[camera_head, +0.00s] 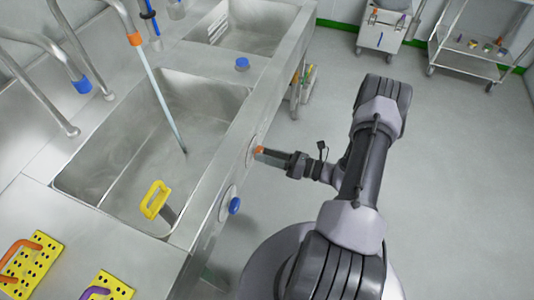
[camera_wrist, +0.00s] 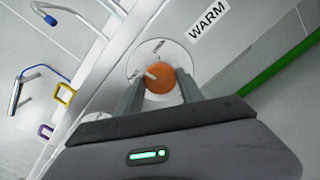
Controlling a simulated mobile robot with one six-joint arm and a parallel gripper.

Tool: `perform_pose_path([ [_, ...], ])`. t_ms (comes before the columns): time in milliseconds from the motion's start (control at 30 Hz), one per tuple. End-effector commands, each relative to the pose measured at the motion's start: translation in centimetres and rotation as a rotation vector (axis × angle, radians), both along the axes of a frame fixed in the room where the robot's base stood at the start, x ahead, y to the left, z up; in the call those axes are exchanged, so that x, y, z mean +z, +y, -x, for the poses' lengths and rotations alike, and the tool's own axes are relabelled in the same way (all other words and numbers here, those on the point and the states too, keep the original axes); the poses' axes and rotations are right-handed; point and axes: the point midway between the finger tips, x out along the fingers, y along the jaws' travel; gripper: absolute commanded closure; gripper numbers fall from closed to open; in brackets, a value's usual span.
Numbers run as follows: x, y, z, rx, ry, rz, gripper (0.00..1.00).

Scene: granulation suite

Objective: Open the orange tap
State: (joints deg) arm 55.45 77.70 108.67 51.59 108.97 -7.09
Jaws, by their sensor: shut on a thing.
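The orange tap (camera_head: 259,150) is a round knob on the front face of the steel sink unit. In the wrist view the orange knob (camera_wrist: 172,88) sits on a round pale plate, with a small light pointer across it. My gripper (camera_head: 268,153) is shut on the knob, one finger on each side. The spout with an orange collar (camera_head: 134,39) hangs over the larger basin. A pale blue streak that looks like running water (camera_head: 163,105) goes from it down to the basin floor.
A blue tap (camera_head: 234,205) is lower on the same front. A label reading WARM (camera_wrist: 208,28) is beside the orange tap. A yellow-handled tool (camera_head: 156,199) stands in the large basin (camera_head: 95,160). Yellow perforated blocks (camera_head: 25,262) lie on the counter. Open floor is at right.

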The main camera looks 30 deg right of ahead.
Motion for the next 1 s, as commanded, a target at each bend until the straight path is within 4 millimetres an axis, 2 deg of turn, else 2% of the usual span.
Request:
perform_pose_path([
  [600,-0.03,0.00,0.01,0.000,0.355,-0.455,0.96],
  [1000,-0.07,-0.03,-0.01,0.001,0.532,-0.680,0.96],
])
